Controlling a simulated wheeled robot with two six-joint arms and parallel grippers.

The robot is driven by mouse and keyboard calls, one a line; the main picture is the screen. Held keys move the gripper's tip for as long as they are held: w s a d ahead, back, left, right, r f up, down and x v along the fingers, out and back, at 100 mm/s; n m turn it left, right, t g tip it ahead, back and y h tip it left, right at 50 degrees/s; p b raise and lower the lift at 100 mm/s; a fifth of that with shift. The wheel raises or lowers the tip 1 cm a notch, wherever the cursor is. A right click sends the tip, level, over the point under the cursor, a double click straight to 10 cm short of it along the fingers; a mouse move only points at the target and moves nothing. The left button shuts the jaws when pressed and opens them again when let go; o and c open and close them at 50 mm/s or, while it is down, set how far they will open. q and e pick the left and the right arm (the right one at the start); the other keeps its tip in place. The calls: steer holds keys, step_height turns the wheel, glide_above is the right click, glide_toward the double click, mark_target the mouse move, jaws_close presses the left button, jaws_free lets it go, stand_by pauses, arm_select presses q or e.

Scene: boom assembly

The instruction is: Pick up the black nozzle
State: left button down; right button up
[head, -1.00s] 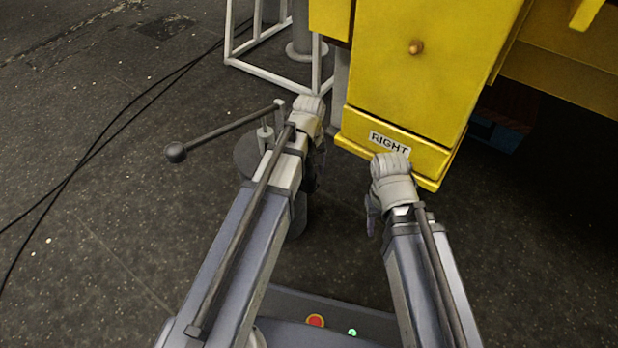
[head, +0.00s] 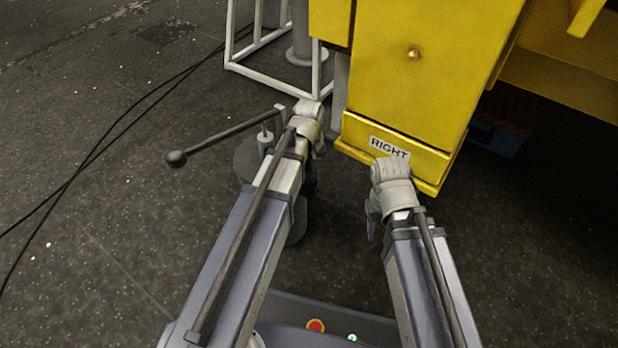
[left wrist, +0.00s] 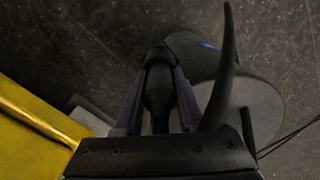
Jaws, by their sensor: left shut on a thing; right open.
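The black nozzle (left wrist: 158,92) shows in the left wrist view as a dark, rounded piece between the two fingers. My left gripper (left wrist: 159,105) is shut on it, with one finger on each side. In the head view my left gripper (head: 311,182) points down beside a grey round stand, mostly hidden by my own wrist; the nozzle cannot be made out there. My right gripper (head: 371,222) is open, hanging below its wrist in front of the yellow structure, and only partly seen.
A grey round stand (head: 247,160) with a ball-ended lever (head: 215,140) is close to my left wrist; its disc (left wrist: 262,105) also shows in the left wrist view. A yellow structure (head: 425,80) labelled RIGHT stands ahead. A white frame (head: 275,75) is behind. Cables cross the left floor.

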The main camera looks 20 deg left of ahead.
stand_by(0.3)
arm_select(q)
step_height(320, 180, up, 45)
steer(key=p, duration=4.5)
steer(key=shift+f, duration=0.1)
